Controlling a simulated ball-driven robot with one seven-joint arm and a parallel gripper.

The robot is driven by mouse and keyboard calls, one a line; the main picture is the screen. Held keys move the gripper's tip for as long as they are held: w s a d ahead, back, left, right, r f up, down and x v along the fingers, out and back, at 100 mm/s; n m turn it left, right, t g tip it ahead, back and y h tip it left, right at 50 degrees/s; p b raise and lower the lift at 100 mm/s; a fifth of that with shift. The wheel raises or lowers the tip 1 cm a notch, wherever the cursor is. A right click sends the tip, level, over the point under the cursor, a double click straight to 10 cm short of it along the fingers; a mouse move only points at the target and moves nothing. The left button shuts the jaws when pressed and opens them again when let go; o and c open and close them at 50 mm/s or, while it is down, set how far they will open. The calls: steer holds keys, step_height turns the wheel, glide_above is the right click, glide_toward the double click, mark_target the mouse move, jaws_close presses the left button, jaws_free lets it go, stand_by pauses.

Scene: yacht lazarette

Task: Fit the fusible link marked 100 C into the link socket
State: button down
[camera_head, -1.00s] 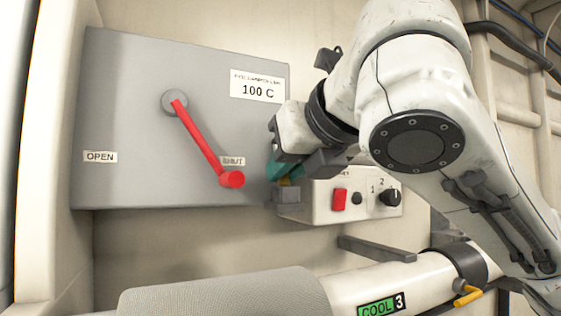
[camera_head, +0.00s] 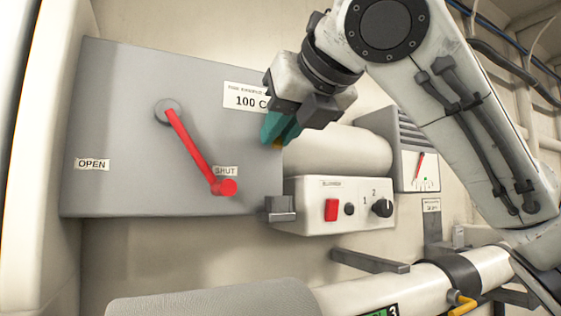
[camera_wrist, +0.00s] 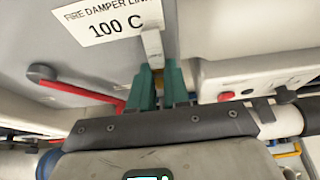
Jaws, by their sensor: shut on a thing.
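My gripper (camera_head: 277,143) has teal fingers and is shut on a small brass-coloured piece (camera_head: 276,145), which I take as the fusible link. It is mostly hidden between the fingers. In the wrist view the brass piece (camera_wrist: 158,78) shows between the fingertips (camera_wrist: 161,72), with a pale strip (camera_wrist: 153,45) beyond it; no mark on it is readable. My gripper is at the right edge of the grey damper panel (camera_head: 130,150), just below the "FIRE DAMPER LINK 100 C" label (camera_head: 243,97). A grey metal bracket (camera_head: 280,208), possibly the link socket, is below my gripper and apart from it.
A red lever (camera_head: 193,147) on the panel points to SHUT. Right of the bracket is a blower box (camera_head: 340,207) with a red switch and black knob. A pale cylinder (camera_head: 340,150) and a gauge (camera_head: 420,170) are behind. Pipes run along the bottom.

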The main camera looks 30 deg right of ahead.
steer(key=s+b, duration=0.5)
steer(key=s, duration=1.4)
steer(key=w+t+p, duration=0.1)
steer(key=w+t, duration=0.2)
steer(key=w, duration=1.5)
steer(key=shift+w+p, duration=0.1)
steer(key=shift+p, duration=0.3)
steer(key=shift+f+b, duration=2)
steer(key=shift+f, duration=0.95)
steer(key=shift+f, duration=0.9)
steer(key=c, duration=1)
jaws_free()
